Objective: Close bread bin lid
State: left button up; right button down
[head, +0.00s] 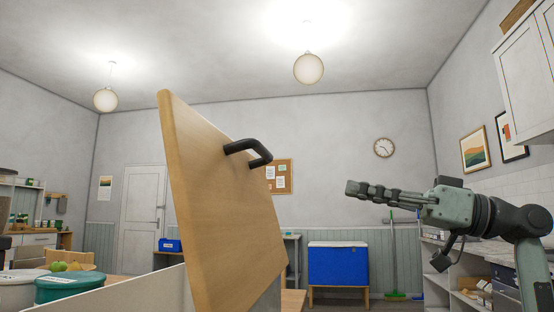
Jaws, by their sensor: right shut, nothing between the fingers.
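The bread bin lid (218,200) is a light wooden panel that stands raised and tilted in the middle of the head view. A dark curved handle (250,150) is fixed to its face near the top. Part of the pale bin body (140,292) shows below the lid at the bottom; the rest is out of the frame. My right gripper (352,188) is to the right of the lid, shut and empty, pointing left. A clear gap separates it from the handle and the lid. My left gripper is not in view.
A blue box on legs (338,264) stands at the far wall. Shelves are at the right. The air between lid and gripper is free.

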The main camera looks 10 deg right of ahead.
jog(key=s+r+n+g+y, duration=0.2)
jog(key=s+r+n, duration=0.1)
jog(key=s+r, duration=0.15)
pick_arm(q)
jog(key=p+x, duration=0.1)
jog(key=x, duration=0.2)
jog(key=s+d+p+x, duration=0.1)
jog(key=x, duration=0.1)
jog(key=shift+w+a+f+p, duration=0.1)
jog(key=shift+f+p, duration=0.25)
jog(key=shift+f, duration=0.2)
pick_arm(e)
jog(key=a+f+x, duration=0.1)
jog(key=f+x, duration=0.1)
jog(key=x, duration=1.1)
jog(key=shift+f, duration=0.25)
jog(key=shift+d, duration=0.2)
